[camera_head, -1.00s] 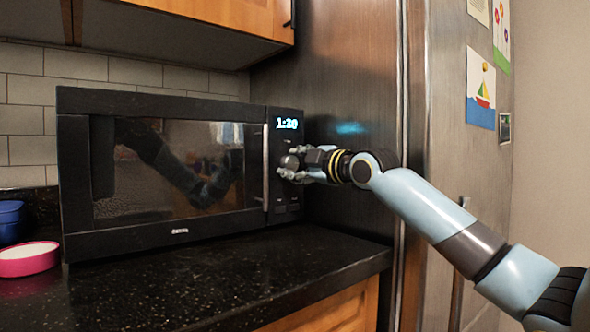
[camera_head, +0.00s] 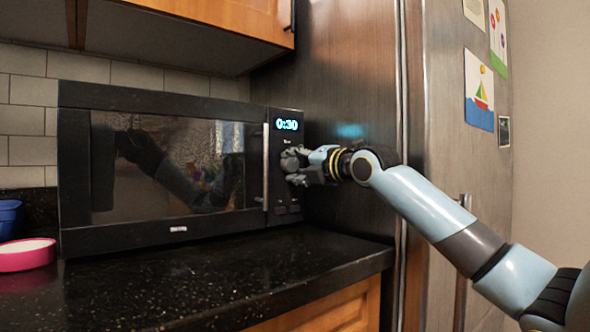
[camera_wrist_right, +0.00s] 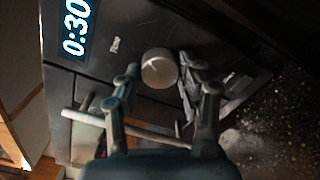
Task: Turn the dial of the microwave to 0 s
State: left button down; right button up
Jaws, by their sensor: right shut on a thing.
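The black microwave (camera_head: 165,165) stands on the dark counter with its door closed. The round dial (camera_wrist_right: 159,69) sits on the control panel below the display. My right gripper (camera_head: 293,166) is at the dial, with one finger on each side of it; it also shows in the right wrist view (camera_wrist_right: 158,90). It is shut on the dial, which it partly hides in the head view. My left gripper is not in view.
The microwave's vertical door handle (camera_head: 265,166) is just left of the control panel. A steel fridge (camera_head: 440,130) stands to the right. A pink bowl (camera_head: 27,256) and blue bowls (camera_head: 10,220) are at the far left. The counter (camera_head: 220,275) in front is clear.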

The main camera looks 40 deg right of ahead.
jog(key=shift+f+n, duration=0.25)
jog(key=shift+n, duration=0.65)
jog(key=n+b, duration=0.1)
jog(key=n, duration=0.2)
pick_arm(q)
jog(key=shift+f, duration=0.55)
pick_arm(e)
jog(key=shift+n, duration=0.6)
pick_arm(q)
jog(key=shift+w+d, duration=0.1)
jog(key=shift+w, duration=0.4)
pick_arm(e)
jog(key=shift+r, duration=0.1)
